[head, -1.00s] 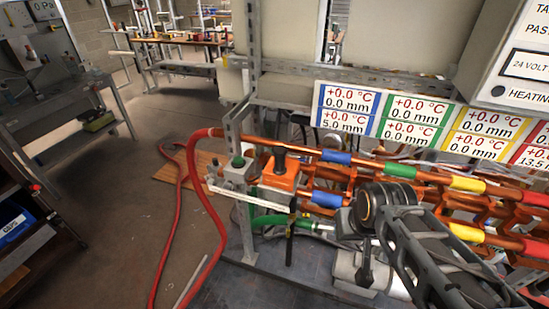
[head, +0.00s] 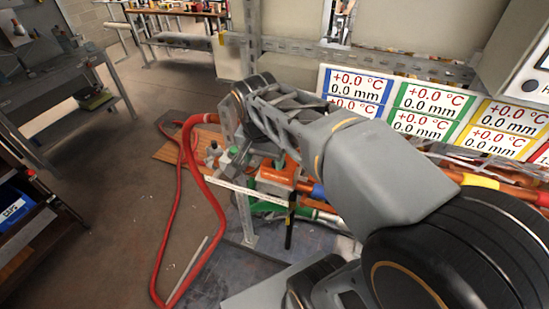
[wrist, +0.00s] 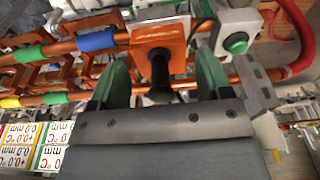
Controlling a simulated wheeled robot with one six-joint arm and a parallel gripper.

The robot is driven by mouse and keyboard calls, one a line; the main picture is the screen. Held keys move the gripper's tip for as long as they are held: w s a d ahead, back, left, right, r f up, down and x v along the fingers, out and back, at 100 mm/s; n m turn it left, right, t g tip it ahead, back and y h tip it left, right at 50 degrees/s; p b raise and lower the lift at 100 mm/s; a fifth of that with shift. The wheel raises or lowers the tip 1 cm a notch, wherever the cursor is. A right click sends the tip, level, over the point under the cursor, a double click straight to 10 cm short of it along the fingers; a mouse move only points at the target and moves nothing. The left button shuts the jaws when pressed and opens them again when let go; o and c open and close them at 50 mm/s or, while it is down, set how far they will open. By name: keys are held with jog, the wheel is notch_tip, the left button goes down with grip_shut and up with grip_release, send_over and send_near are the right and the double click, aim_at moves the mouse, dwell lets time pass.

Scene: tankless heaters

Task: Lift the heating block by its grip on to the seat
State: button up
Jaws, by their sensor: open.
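The heating block appears to be the orange block (wrist: 150,40) with a black grip (wrist: 160,72) standing out from it, in the wrist view. My gripper (wrist: 162,62) is open, with one green-padded finger on each side of the grip and a gap on both sides. I cannot tell how deep the grip lies between the fingers. In the head view the orange block (head: 272,178) sits at the left end of the pipes, partly hidden by my arm. I cannot clearly make out the seat.
Copper pipes with coloured bands, one blue (wrist: 97,41), run beside the block. A grey box with a green button (wrist: 236,43) is close to one finger. A red hose (head: 187,190) loops to the floor. Temperature panels (head: 435,102) stand behind. Floor at left is open.

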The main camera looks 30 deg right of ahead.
jog(key=w+d+r+m+g+h+p, duration=0.3)
jog(key=w+r+m, duration=0.5)
jog(key=m, duration=0.8)
jog(key=shift+m+g+y, duration=0.3)
jog(key=shift+m+g, duration=0.1)
jog(key=shift+g, duration=0.2)
jog(key=shift+a+x, duration=0.2)
jog(key=shift+x, duration=6.55)
grip_shut()
